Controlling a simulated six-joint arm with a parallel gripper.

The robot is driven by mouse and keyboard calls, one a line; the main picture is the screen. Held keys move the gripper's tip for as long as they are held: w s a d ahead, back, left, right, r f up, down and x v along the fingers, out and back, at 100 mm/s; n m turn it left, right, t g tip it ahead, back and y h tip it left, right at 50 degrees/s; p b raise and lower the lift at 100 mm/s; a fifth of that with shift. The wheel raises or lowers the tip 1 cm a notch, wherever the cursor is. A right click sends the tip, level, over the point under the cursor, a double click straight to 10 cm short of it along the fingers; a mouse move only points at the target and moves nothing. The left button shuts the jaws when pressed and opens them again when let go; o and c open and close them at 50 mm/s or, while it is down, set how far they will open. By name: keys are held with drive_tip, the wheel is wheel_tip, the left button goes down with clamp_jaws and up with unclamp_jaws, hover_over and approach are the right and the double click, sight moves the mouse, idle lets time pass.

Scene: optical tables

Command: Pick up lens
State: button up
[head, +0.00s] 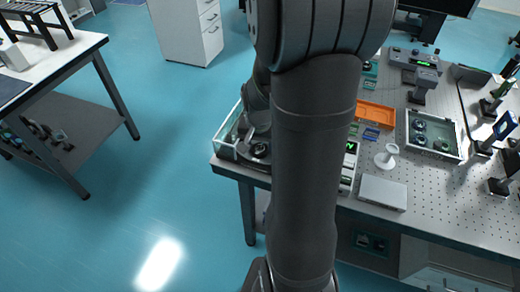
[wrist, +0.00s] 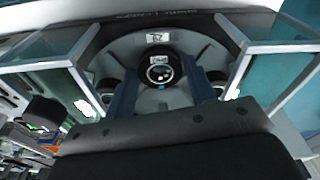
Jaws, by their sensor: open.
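The lens (wrist: 159,72), a round black-rimmed piece with a small white label, sits on a grey round plate (wrist: 119,47) in the wrist view. My gripper (wrist: 162,84) is open, with its two dark blue fingers on either side of the lens. I cannot tell whether the fingers touch it. Clear-walled panels (wrist: 268,31) stand on both sides of the plate. In the head view, this clear-walled box (head: 226,142) is at the near left corner of the optical table, and my arm hides much of it.
Other dark round pieces (wrist: 107,88) sit close beside the fingers. On the perforated table (head: 436,205) stand an orange tray (head: 376,115), a clear case (head: 434,135) with round parts, a white stand (head: 386,156) and a pale box (head: 383,192). The floor at left is clear.

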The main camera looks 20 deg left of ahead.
drive_tip(key=c, duration=0.6)
drive_tip(key=shift+c, duration=0.2)
